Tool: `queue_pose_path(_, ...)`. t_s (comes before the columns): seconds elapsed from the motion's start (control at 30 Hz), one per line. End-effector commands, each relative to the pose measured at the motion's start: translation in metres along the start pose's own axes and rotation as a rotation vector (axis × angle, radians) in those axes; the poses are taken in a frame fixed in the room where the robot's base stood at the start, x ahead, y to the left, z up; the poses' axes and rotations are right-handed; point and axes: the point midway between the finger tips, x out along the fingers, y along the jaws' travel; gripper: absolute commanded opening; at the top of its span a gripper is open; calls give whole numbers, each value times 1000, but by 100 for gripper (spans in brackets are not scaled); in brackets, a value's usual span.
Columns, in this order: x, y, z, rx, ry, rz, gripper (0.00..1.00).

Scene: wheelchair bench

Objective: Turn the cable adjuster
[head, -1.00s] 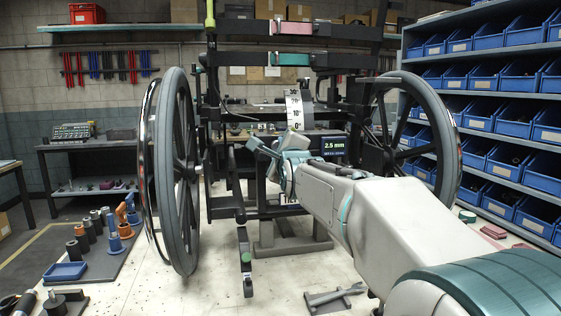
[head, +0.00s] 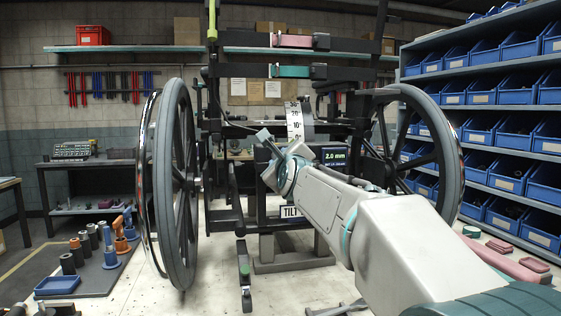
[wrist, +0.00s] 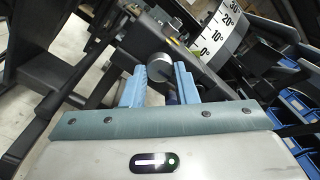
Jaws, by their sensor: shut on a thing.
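The cable adjuster (wrist: 154,65) is a small grey round barrel, seen in the wrist view between the two blue fingers. My gripper (wrist: 160,74) is shut on it, one finger on each side. In the head view my gripper (head: 268,152) reaches in at the middle of the wheelchair frame, and my wrist hides the adjuster there. A dark display (head: 334,157) just right of my wrist reads 2.0 mm. A white tilt scale (head: 294,122) stands above my gripper, and it also shows in the wrist view (wrist: 219,32).
Large wheels stand on the left (head: 178,185) and right (head: 440,150) of the frame. Dark frame tubes surround my gripper closely. A mat (head: 105,275) with upright parts and a blue tray (head: 57,286) lies at left. Blue-bin shelves (head: 480,130) fill the right.

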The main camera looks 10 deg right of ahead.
Motion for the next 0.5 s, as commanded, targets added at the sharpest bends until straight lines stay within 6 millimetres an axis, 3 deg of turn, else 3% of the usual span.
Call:
queue_pose_path(0.17,0,0,0,-1,-1,0,4)
queue_pose_path(0.2,0,0,0,-1,-1,0,29)
queue_pose_path(0.27,0,0,0,-1,-1,0,46)
queue_pose_path(0.5,0,0,0,-1,0,0,48)
